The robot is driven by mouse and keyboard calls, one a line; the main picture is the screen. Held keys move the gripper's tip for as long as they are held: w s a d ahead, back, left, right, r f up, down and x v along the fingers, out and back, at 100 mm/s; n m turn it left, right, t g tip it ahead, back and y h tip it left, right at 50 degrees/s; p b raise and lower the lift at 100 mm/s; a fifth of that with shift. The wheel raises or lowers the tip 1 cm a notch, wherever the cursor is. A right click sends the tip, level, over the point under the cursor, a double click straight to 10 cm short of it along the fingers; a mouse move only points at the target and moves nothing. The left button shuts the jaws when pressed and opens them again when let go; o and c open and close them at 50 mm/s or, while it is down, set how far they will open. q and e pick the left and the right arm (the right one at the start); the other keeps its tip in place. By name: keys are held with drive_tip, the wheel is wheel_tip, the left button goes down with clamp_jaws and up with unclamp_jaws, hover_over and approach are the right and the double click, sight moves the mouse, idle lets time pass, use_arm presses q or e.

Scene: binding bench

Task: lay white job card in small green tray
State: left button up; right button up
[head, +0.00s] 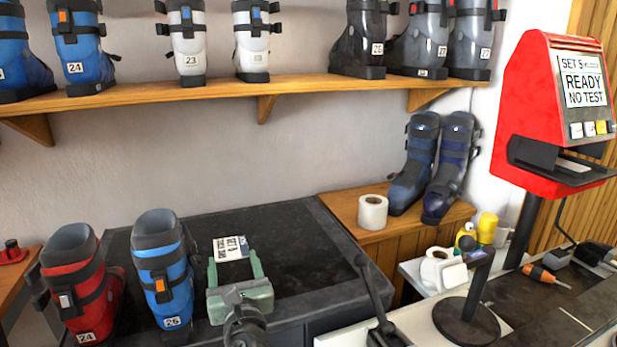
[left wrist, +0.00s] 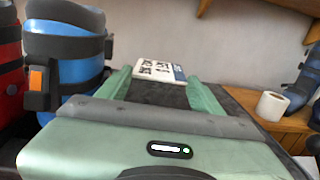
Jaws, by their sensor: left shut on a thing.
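The white job card (head: 231,247), printed with dark marks, is held between the fingertips of my pale green left gripper (head: 233,256), over the dark bench top. In the left wrist view the card (left wrist: 158,70) spans the gap between the two fingers of the left gripper (left wrist: 157,78), with a blue strip at its right edge. The small green tray is not visible in either view. My right gripper is not in view.
A blue boot (head: 164,275) and a red boot (head: 78,285) stand left of my left gripper. The dark bench top (head: 300,240) is clear to the right. A white roll (head: 372,212) and two dark blue boots (head: 415,165) stand on a wooden cabinet behind.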

use_arm(q)
drive_tip(key=s+a+f+m+t+h, duration=0.1)
drive_tip(key=s+f+m+h, duration=0.15)
drive_tip(key=s, duration=0.65)
drive_tip(key=s+a+f+m+h, duration=0.1)
drive_tip(key=s+f+m+h, duration=0.2)
drive_tip(key=s, duration=0.6)
drive_tip(key=w+r+n+y, duration=0.3)
drive_tip(key=w+n+y, duration=0.15)
drive_tip(key=w, duration=0.85)
drive_tip(key=w+d+r+n+g+y, duration=0.1)
drive_tip(key=w+d+r, duration=0.5)
drive_tip(key=w, duration=0.3)
drive_tip(key=shift+r+n, duration=0.3)
drive_tip(key=shift+r, duration=0.5)
drive_tip(key=shift+a+f, duration=0.1)
wheel_tip(320, 180, down, 16)
drive_tip(key=shift+r+b, duration=0.1)
drive_tip(key=shift+b, duration=0.45)
wheel_tip(320, 180, down, 4)
drive_tip(key=shift+r, duration=0.15)
